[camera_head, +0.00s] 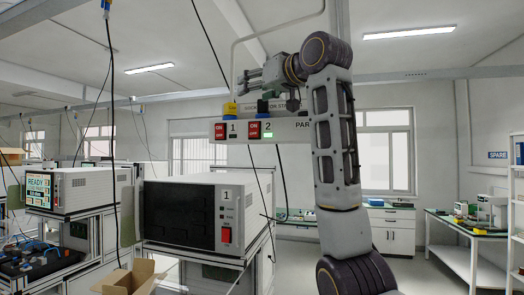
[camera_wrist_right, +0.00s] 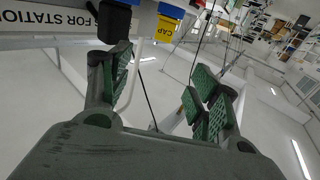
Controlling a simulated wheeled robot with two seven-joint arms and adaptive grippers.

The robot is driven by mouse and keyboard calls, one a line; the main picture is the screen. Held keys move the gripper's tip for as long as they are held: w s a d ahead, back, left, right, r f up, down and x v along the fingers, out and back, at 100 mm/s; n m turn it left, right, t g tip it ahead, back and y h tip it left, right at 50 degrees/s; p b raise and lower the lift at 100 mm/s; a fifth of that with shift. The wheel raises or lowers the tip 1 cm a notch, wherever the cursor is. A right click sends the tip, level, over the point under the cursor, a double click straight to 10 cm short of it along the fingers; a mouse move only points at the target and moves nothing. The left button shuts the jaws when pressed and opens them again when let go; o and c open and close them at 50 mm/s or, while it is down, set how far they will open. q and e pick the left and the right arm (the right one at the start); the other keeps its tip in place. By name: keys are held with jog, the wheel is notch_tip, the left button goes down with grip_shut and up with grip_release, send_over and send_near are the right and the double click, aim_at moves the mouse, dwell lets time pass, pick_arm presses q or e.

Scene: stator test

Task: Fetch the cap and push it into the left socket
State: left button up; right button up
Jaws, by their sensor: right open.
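The cap is a yellow piece (camera_head: 230,109) with a blue part at its top, at the left end of the white overhead panel (camera_head: 290,131). In the right wrist view the yellow cap (camera_wrist_right: 168,25) reads CAP upside down at the top edge. My right gripper (camera_head: 247,77) is raised at the panel, just above the cap. In its wrist view the jaws (camera_wrist_right: 160,85) are open with nothing between them; the cap is beyond them, apart. Dark pieces (camera_head: 263,106) sit right of the cap. I cannot make out the left socket. My left gripper is not in view.
Red switches 1 (camera_head: 220,131) and 2 (camera_head: 254,130) are on the panel. Cables hang below it. A white and black unit (camera_head: 195,212) stands below, with an open cardboard box (camera_head: 128,279) in front. A bench marked SPARE (camera_head: 460,225) stands at the right.

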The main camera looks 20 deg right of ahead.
notch_tip(320, 180, down, 16)
jog(key=s+h, duration=0.1)
jog(key=s, duration=0.1)
jog(key=shift+s+d+f+m, duration=0.2)
jog(key=shift+s+d+m, duration=0.05)
jog(key=shift+d+m, duration=0.2)
dwell(0.7)
dwell(0.5)
jog(key=shift+f, duration=0.1)
